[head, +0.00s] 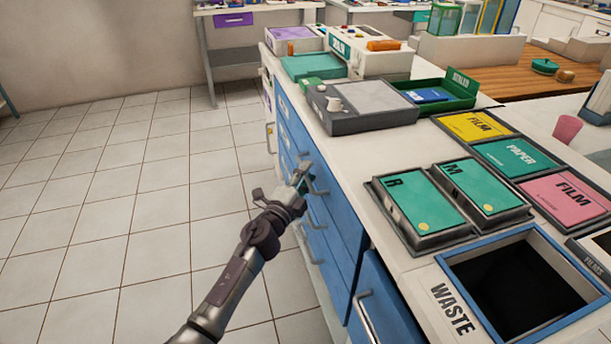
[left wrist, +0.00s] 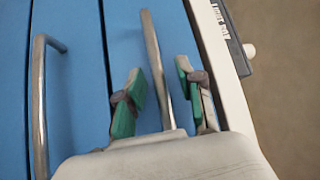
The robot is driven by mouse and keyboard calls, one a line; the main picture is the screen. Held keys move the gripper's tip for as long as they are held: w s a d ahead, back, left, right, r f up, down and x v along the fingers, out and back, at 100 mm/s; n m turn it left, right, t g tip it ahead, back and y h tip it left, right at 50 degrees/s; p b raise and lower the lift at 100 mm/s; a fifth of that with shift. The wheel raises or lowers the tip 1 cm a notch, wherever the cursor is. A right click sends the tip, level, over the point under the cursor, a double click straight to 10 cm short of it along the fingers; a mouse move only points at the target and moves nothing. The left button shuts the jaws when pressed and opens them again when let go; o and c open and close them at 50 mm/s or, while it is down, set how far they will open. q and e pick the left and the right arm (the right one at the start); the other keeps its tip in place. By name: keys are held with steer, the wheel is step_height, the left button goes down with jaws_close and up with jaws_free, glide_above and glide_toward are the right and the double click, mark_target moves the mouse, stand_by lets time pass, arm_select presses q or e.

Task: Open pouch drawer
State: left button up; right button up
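A blue drawer cabinet (head: 335,225) with metal bar handles runs along the left side of the white counter. No drawer label reads clearly as "pouch". My left gripper (head: 301,178) is at a handle in the upper part of the cabinet. In the left wrist view, the left gripper (left wrist: 160,75) has its two green-padded fingers apart, one on each side of a metal handle (left wrist: 154,55). A gap shows between the fingers and the handle. The blue drawer fronts (left wrist: 80,90) look flush and shut. My right gripper is not in view.
A second handle (left wrist: 39,105) is on the neighbouring drawer front. The tiled floor (head: 120,200) left of the cabinet is clear.

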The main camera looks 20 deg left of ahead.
arm_select(q)
jaws_close()
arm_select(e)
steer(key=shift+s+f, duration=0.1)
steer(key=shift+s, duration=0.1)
arm_select(q)
steer(key=s+a, duration=0.6)
steer(key=a, duration=0.4)
steer(key=s+a+p, duration=0.1)
steer(key=s+a, duration=0.6)
steer(key=a, duration=0.3)
steer(key=shift+s, duration=0.25)
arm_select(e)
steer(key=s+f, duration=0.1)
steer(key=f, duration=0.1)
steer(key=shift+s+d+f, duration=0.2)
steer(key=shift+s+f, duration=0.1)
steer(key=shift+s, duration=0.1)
